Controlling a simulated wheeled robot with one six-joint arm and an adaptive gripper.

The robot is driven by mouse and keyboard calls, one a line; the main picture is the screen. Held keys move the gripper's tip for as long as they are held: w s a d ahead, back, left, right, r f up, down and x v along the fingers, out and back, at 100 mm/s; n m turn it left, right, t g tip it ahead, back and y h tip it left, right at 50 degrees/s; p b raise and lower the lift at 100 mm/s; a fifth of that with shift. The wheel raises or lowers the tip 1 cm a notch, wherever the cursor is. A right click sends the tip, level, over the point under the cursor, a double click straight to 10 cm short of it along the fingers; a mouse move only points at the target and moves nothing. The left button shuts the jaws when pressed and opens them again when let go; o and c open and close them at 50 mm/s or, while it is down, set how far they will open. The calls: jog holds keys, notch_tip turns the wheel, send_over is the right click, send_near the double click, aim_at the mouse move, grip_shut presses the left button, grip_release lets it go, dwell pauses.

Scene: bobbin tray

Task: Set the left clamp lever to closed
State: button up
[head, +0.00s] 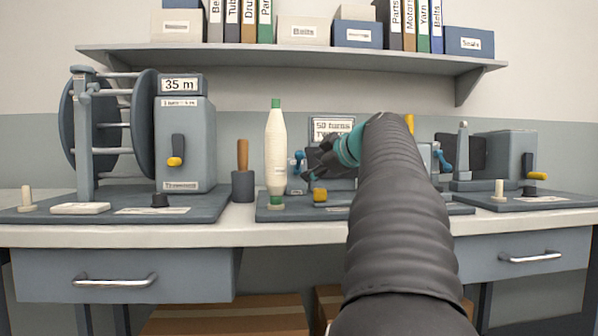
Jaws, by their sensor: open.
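The left clamp lever (298,157), with a blue knob, stands on a small clamp at the left end of the middle base plate (270,206). My gripper (309,170), dark with a teal wrist band, is open and empty. It reaches in from the right, and its fingertips look close beside the lever; whether they touch I cannot tell. The gripper hides part of the clamp. A similar blue lever (444,160) stands on the right side of the middle device. My arm covers much of the device between them.
A white cone of yarn (276,152) stands just left of the clamp, near a wooden-handled tool in a holder (243,184). A yellow knob (320,195) sits in front. A reel (108,125) and grey box (186,145) stand left. A shelf (290,57) runs above.

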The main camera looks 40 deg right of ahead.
aim_at(299, 162)
jog(key=x, duration=0.6)
jog(key=shift+w+d+f+p, duration=0.1)
jog(key=shift+w+p, duration=0.15)
jog(key=shift+p, duration=0.05)
jog(key=shift+w, duration=0.1)
